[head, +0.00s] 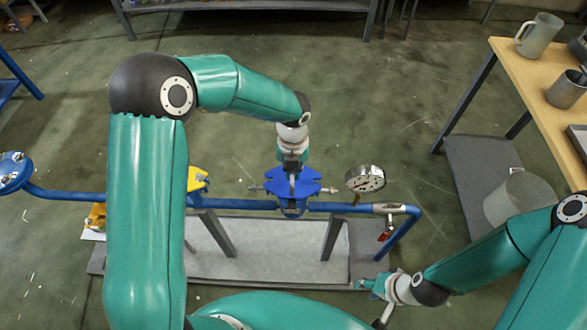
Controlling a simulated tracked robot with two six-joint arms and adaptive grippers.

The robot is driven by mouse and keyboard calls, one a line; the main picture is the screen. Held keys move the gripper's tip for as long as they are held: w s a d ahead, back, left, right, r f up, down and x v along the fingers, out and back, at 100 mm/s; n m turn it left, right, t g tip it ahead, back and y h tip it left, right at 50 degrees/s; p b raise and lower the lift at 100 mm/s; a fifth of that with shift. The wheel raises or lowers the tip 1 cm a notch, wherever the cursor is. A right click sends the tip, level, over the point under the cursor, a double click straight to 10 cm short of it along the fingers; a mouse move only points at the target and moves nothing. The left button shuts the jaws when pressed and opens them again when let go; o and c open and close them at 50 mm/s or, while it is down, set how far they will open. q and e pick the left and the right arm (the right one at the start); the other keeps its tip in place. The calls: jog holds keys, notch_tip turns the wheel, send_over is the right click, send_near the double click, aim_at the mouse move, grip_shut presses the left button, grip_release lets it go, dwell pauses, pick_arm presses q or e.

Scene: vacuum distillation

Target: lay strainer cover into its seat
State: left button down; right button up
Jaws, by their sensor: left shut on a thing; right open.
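The blue strainer (291,208) sits in the middle of the blue pipe run, with swing bolts sticking out at both sides. My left gripper (291,172) points down right over it and is shut on the blue strainer cover (306,183). The cover and the strainer's seat overlap in this view. I cannot tell whether the cover touches the seat or hangs just above it. My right gripper (368,285) is open, low at the right near the grey base, away from the strainer.
A round pressure gauge (365,179) stands right of the strainer. A valve with a red handle (386,234) is further right. A yellow part (198,180) is on the pipe at left. A wooden table (520,75) with metal jugs and a grey bin (517,197) are at right.

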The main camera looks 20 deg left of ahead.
pick_arm(q)
jog(key=shift+f, duration=0.25)
jog(key=c, duration=1.3)
grip_release()
jog(key=shift+o, duration=0.7)
notch_tip(320, 180, up, 12)
